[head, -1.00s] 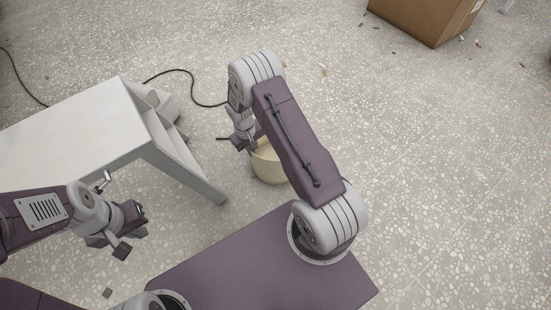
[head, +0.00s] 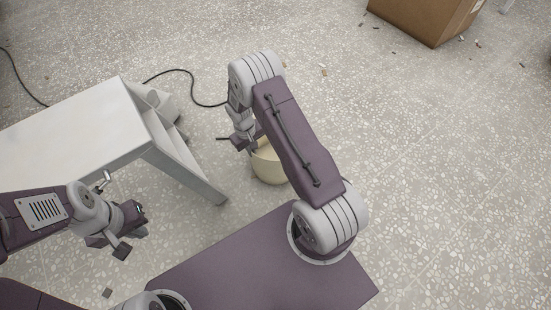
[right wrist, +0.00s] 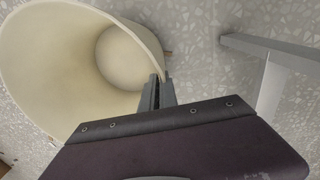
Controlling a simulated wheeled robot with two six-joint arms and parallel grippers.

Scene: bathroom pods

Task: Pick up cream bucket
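The cream bucket (head: 268,165) stands on the floor, partly hidden behind my right arm in the head view. In the right wrist view the bucket (right wrist: 118,50) is empty, with its open mouth facing the camera. My left gripper (head: 124,232) is open and empty, in front of the white table and away from the bucket.
A white table (head: 75,130) stands left of the bucket, its leg (head: 205,190) close by. A dark cable (head: 195,85) lies on the floor behind. A cardboard box (head: 425,15) is at the back right. Small debris is scattered about; the floor on the right is largely clear.

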